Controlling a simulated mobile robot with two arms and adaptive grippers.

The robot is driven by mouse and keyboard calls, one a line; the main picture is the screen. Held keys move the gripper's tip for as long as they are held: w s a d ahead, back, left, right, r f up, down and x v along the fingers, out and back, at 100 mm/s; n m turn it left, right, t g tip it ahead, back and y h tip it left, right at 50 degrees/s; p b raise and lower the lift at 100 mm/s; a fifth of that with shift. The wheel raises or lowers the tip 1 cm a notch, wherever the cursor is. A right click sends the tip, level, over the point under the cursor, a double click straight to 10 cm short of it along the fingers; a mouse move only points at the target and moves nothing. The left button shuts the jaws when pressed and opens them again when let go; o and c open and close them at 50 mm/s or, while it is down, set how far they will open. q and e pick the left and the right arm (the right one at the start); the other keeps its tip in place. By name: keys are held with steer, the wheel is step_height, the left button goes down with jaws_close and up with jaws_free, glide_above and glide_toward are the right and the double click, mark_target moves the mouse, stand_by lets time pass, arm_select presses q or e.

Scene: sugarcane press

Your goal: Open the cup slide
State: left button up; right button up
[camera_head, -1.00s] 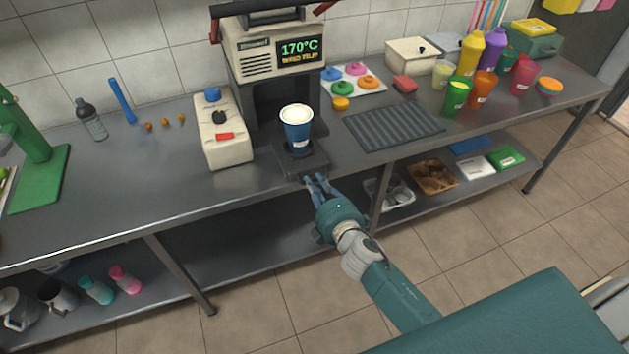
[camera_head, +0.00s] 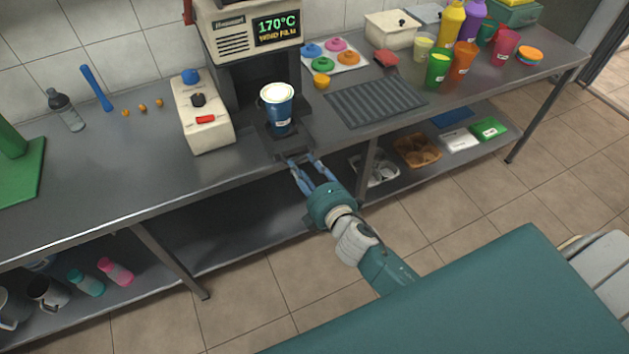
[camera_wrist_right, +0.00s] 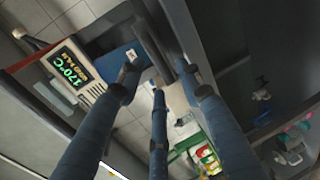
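The dark cup slide (camera_head: 293,147) juts out at the foot of the press (camera_head: 245,40), over the counter's front edge. A blue cup (camera_head: 280,112) with a pale filling stands upright on it. My right gripper (camera_head: 303,160) is at the slide's front edge, its blue fingers spread apart. In the right wrist view the fingers (camera_wrist_right: 157,75) are also apart, with a dark bar close to their tips. I cannot tell whether they touch the slide. My left gripper is not in view.
A white control box (camera_head: 203,115) stands left of the press. A ribbed dark mat (camera_head: 375,102) lies to the right, with several cups and bottles beyond it. The lower shelf holds trays (camera_head: 416,150) and bottles; a table leg (camera_head: 367,170) is just right of my gripper.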

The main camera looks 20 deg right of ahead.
steer(key=v, duration=0.9)
steer(key=s+d+f+m+g, duration=0.1)
steer(key=s+f+m+g, duration=0.4)
steer(key=f, duration=1)
steer(key=s+d+f+m+g, duration=0.15)
steer(key=s+f, duration=0.55)
steer(key=f, duration=0.8)
steer(key=s+f+m+g, duration=0.4)
steer(key=s+f, duration=0.5)
steer(key=s, duration=0.5)
steer(key=s+f+m+g, duration=0.4)
steer(key=s+f, duration=0.5)
steer(key=s, duration=0.6)
steer(key=shift+f+m+h, duration=0.25)
steer(key=shift+m+h, duration=0.05)
steer(key=shift+m, duration=0.45)
steer(key=shift+d, duration=0.1)
